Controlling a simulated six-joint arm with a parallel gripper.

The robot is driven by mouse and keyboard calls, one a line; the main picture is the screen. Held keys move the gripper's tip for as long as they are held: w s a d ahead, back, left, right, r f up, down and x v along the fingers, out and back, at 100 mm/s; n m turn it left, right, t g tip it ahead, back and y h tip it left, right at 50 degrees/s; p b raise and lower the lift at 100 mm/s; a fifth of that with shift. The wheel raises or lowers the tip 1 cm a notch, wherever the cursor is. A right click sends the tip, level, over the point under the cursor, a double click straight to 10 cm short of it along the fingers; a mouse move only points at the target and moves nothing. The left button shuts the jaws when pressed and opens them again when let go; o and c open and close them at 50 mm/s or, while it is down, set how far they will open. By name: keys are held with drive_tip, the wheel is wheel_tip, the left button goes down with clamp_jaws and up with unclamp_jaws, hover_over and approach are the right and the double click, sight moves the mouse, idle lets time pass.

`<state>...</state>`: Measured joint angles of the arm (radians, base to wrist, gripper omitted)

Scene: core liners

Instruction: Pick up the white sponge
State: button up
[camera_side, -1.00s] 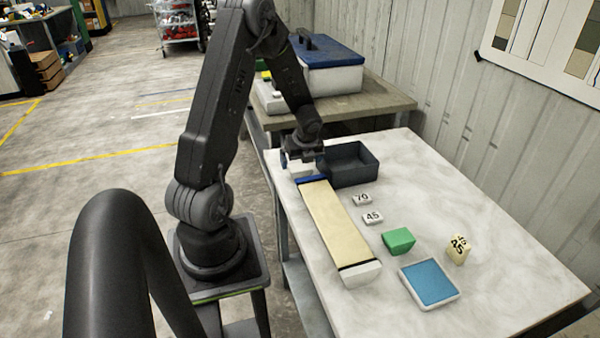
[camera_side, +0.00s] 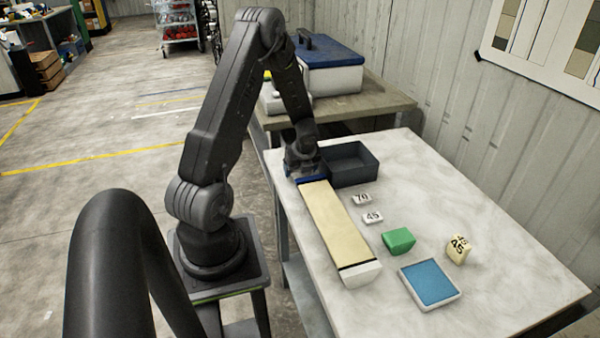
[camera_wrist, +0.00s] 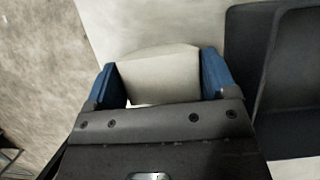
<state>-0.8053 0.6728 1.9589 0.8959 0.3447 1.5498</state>
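The white sponge (camera_wrist: 160,76) shows in the wrist view as a pale block between the two blue fingers of my gripper (camera_wrist: 160,82). The fingers lie along its left and right sides with no clear gap. In the side view my gripper (camera_side: 306,174) is down at the table's far left end, pointing downward. It hides the sponge there. The wrist view does not show any clear space under the sponge.
A dark grey open bin (camera_side: 350,178) stands close right of my gripper. A long cream core liner (camera_side: 335,222) lies just in front. Number tags 70 (camera_side: 362,199) and 45 (camera_side: 373,217), a green block (camera_side: 398,240), a numbered cream block (camera_side: 458,250) and a blue-topped tray (camera_side: 408,280) lie nearer.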

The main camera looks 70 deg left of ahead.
drive_tip(key=shift+c, duration=1.4)
drive_tip(key=shift+r, duration=0.1)
